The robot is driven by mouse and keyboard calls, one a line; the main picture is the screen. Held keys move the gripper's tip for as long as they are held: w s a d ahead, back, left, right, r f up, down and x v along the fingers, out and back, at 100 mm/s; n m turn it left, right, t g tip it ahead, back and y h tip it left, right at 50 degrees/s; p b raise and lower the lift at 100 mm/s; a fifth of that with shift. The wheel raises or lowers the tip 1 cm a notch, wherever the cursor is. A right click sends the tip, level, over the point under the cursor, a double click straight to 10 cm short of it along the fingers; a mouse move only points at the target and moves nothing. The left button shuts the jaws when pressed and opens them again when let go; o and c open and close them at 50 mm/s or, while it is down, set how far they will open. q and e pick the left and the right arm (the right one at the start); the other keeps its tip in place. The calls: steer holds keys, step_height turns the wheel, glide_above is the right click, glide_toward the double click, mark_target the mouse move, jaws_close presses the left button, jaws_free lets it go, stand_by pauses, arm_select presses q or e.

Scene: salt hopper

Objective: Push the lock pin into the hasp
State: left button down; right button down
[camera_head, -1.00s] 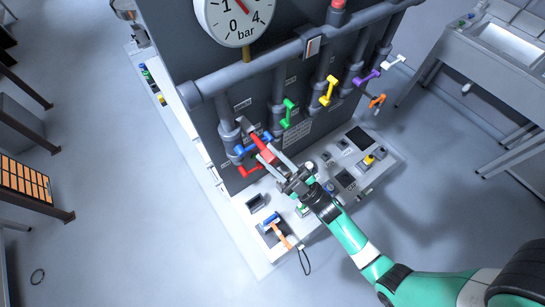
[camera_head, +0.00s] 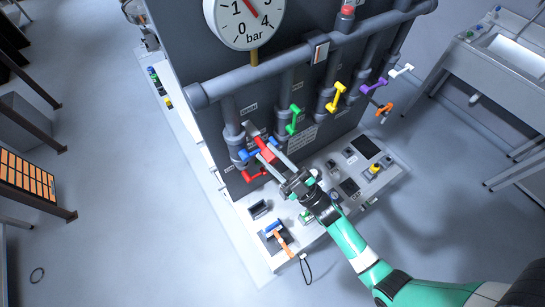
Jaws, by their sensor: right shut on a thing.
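My right gripper (camera_head: 270,149) reaches in from the lower right to the lower left of the pipe panel. Its two long grey fingers are shut on a small red piece (camera_head: 266,153), beside a blue handle (camera_head: 247,156) on the leftmost pipe. I cannot tell for sure whether this red piece is the lock pin. A grey plate-like part (camera_head: 251,129) shows just above the fingertips; whether it is the hasp is unclear. Another red handle (camera_head: 254,176) sits below. The fingers hide part of the contact. My left gripper is not in view.
Green (camera_head: 293,121), yellow (camera_head: 335,97) and purple (camera_head: 374,85) handles line the pipes to the right. A pressure gauge (camera_head: 246,18) hangs above. An orange-handled tool (camera_head: 278,235) with a blue head lies on the ledge below the gripper.

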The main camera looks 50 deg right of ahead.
steer(key=shift+w, duration=0.15)
steer(key=shift+c, duration=0.2)
jaws_free()
stand_by(0.3)
stand_by(0.4)
steer(key=shift+b+v, duration=0.8)
steer(key=shift+v, duration=2.2)
steer(key=b+v, duration=0.3)
steer(key=v, duration=0.8)
steer(key=shift+s, duration=0.3)
